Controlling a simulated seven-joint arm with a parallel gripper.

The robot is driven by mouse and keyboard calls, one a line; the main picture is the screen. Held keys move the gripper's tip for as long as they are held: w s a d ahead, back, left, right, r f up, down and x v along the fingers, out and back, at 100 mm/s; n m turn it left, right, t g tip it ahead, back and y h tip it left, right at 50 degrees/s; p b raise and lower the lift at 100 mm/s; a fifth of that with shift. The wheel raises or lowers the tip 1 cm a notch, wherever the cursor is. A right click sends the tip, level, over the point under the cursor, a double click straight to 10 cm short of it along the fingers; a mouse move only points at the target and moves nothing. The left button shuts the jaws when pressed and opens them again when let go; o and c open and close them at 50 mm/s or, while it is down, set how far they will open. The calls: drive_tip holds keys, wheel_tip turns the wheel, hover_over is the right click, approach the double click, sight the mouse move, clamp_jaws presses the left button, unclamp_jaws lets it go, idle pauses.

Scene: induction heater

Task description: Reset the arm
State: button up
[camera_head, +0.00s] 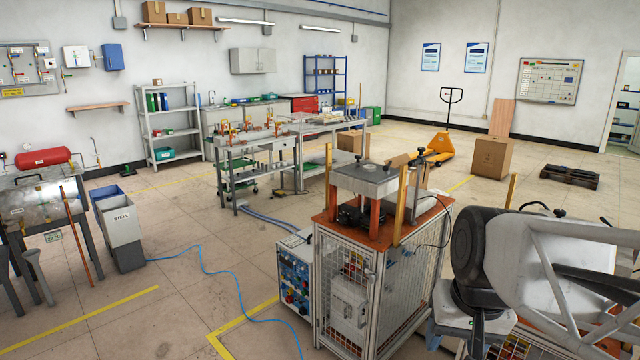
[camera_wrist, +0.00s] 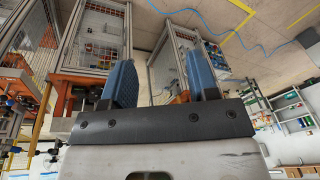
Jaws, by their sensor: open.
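My gripper (camera_wrist: 161,82) shows in the wrist view as two blue fingers on a dark bar. The fingers stand apart with nothing held between them. In the head view my white and dark grey arm fills the lower right, and I cannot make out the fingers there. The caged machine (camera_head: 370,290) with an orange top stands just left of my arm, with a gap between them. A grey plate (camera_head: 366,178) sits raised on its top. A control box (camera_head: 294,278) with a blue panel stands at its left side.
A grey workbench (camera_head: 252,145) with small fixtures stands behind the machine. A bin (camera_head: 120,235) and a red tank (camera_head: 43,158) are at the left. A pallet jack (camera_head: 437,145) and a cardboard box (camera_head: 491,157) stand at the back. A blue hose (camera_head: 235,288) crosses the open floor.

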drive_tip(key=s+f, duration=0.1)
drive_tip(key=s+f+n, duration=0.1)
drive_tip(key=s, duration=0.1)
drive_tip(key=s+a+n+h, duration=0.1)
drive_tip(key=shift+s+f, duration=0.25)
drive_tip(key=shift+f, duration=0.15)
idle(1.8)
